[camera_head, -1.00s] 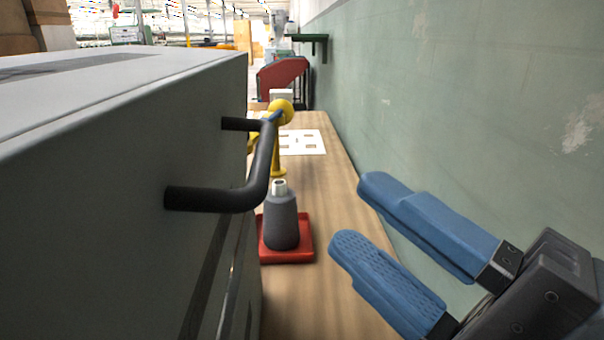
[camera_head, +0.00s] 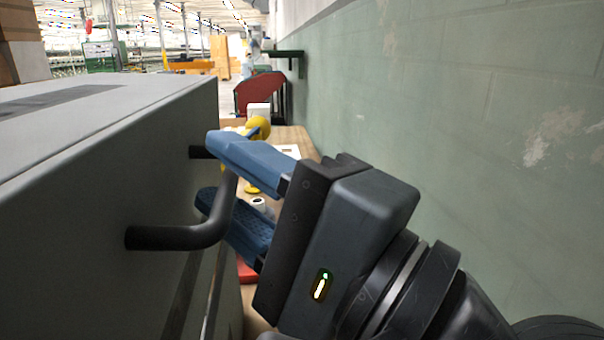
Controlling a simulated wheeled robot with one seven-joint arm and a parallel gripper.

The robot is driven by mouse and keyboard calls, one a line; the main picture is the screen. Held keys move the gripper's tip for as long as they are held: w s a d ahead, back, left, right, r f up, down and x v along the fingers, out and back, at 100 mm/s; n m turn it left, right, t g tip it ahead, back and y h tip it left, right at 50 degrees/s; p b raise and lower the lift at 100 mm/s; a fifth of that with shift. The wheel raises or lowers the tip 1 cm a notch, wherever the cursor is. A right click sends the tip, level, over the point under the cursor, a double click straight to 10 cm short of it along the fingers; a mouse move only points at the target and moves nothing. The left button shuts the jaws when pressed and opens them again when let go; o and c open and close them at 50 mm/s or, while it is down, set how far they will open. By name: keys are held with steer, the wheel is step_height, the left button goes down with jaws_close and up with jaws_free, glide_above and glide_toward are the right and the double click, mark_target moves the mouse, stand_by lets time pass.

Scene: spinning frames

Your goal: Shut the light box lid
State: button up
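The light box (camera_head: 90,190) is a large pale grey box filling the left side of the view. A bent black handle (camera_head: 175,237) sticks out from its right-hand face. I cannot tell from this view how far the lid stands open. My gripper (camera_head: 208,168) has two blue fingers pointing left at the handle's far part. The upper finger covers part of the handle, and the near part of the bar passes in front of the lower finger. The fingers are apart, with the bar seeming to run between them. Contact is not clear.
A wooden table (camera_head: 295,138) runs along the green wall (camera_head: 450,100). On it are a red tray (camera_head: 247,272), a grey bottle (camera_head: 259,204) mostly hidden by my gripper, and a yellow object (camera_head: 260,125). A red machine (camera_head: 262,92) stands beyond.

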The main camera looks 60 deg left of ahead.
steer(key=shift+c, duration=0.4)
jaws_close()
steer(key=shift+r, duration=0.1)
